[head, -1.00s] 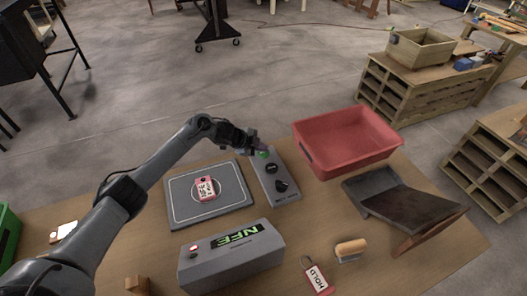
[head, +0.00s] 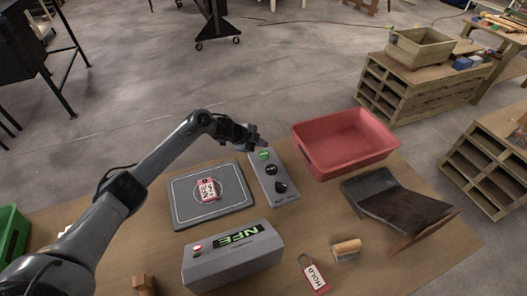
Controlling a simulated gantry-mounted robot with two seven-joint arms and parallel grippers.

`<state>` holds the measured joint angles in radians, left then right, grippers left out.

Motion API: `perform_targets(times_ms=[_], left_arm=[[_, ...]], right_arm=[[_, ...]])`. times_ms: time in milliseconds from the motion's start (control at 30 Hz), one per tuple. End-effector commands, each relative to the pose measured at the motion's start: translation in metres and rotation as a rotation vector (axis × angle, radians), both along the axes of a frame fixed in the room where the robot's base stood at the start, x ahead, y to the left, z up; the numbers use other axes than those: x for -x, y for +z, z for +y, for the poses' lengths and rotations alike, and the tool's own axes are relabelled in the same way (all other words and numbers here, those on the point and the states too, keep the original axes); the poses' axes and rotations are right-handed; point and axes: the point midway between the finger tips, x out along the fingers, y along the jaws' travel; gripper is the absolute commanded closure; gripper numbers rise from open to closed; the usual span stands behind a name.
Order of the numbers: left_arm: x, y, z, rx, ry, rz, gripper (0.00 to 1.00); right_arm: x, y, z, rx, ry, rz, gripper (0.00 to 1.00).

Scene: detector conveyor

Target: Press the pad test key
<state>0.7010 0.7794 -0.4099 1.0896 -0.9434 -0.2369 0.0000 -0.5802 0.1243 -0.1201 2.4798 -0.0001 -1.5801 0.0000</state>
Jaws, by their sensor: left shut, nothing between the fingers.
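A grey control box (head: 267,184) stands just right of the flat grey pad (head: 236,206) on the table. A green key (head: 264,155) is at its far end, with a black round control (head: 271,170) and another black control (head: 281,187) nearer. Which one is the pad test key cannot be read. A red tag (head: 208,190) lies inside the circle on the pad. My left gripper (head: 262,143) is shut and empty, just beyond and above the green key, apparently apart from it. My right gripper is not in view.
A red bin (head: 345,160) stands right of the control box, with a dark tilted chute (head: 400,208) nearer. A grey NFE box (head: 232,267), a wooden-topped block (head: 347,248) and a red HOLD tag (head: 315,275) are in front. A green bin (head: 10,235) is at left.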

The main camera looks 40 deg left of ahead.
Motion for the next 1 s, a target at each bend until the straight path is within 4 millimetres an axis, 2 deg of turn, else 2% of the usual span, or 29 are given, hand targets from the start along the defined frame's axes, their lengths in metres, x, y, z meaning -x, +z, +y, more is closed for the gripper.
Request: perform_targets(times_ms=[33,267,1000], left_arm=[[0.000,0.011,0.000,0.000,0.000,0.000,1.00],[0.000,0.028,0.000,0.000,0.000,0.000,1.00],[0.000,0.028,0.000,0.000,0.000,0.000,1.00]], right_arm=[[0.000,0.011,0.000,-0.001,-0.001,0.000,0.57],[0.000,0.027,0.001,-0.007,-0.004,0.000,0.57],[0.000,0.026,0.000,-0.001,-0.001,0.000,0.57]])
